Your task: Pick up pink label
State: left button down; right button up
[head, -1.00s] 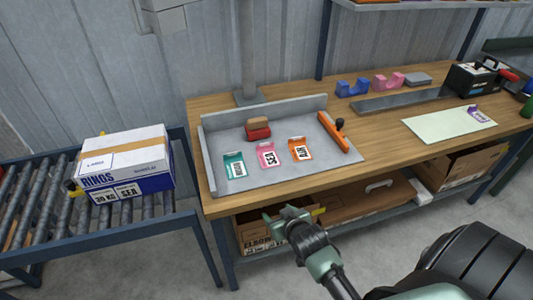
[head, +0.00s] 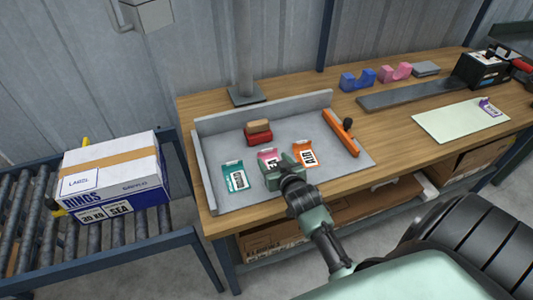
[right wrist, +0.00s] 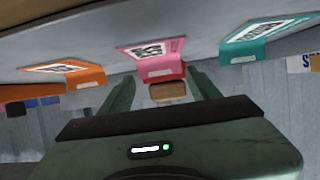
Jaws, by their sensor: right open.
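The pink label (head: 267,156) lies in the grey metal tray (head: 215,195) on the workbench, between the teal label (head: 235,177) and the orange label (head: 305,153). In the head view my right gripper (head: 283,162) is over the tray's front and hides part of the pink label. In the right wrist view the pink label (right wrist: 155,62) shows ahead of the open right gripper (right wrist: 160,84), roughly centred between its fingers. Nothing is held. Whether the fingers touch the label cannot be told. My left gripper is not in view.
A stamp-like red and tan block (head: 258,133) sits at the tray's back, and an orange bar with a black knob (head: 340,133) at its right. A white and blue box (head: 113,180) stands on the roller conveyor at left. Tape dispensers (head: 358,79) stand behind.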

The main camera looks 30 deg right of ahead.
aim_at(268, 158)
jog(key=shift+w+d+f, duration=0.1)
jog(key=shift+w+d, duration=0.05)
jog(key=shift+w, duration=0.25)
jog(key=shift+w+d, duration=0.1)
jog(key=shift+w, duration=0.2)
jog(key=p+x, duration=0.1)
jog(key=x, duration=0.2)
jog(key=shift+w, duration=0.25)
jog(key=shift+w+d+f, duration=0.15)
jog(key=shift+w+f, duration=0.1)
jog(key=shift+w, duration=0.2)
jog(key=c, duration=1.2)
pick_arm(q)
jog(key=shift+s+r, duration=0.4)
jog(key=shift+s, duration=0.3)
pick_arm(e)
grip_shut()
